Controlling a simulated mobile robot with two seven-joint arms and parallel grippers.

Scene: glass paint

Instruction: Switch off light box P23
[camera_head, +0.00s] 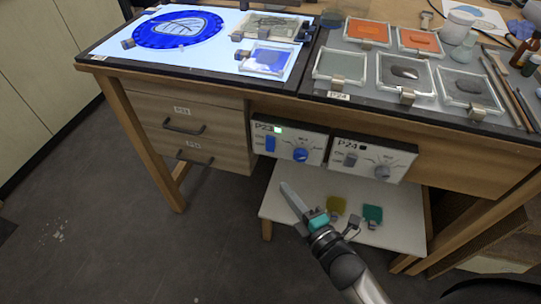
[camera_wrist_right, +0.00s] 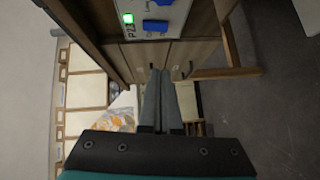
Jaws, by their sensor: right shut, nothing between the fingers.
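The P23 control box (camera_head: 289,143) hangs under the table's front edge in the head view. It has a lit green lamp, a blue rocker switch (camera_head: 270,144) at left and a blue knob (camera_head: 301,155). The light box P23 (camera_head: 205,35) above it glows white-blue. In the right wrist view the P23 panel (camera_wrist_right: 168,14) shows at the top, its green lamp lit, partly cut off by the frame. My right gripper (camera_head: 286,187) is shut and empty, below the P23 panel and apart from it; its fingers show in the wrist view (camera_wrist_right: 160,75). My left gripper is not in view.
The P24 control box (camera_head: 372,158) hangs just right of P23, its lamp dark. Wooden drawers (camera_head: 190,132) stand to the left. A white shelf (camera_head: 395,222) with yellow and green pieces lies below. Glass pieces in frames and jars crowd the right tabletop.

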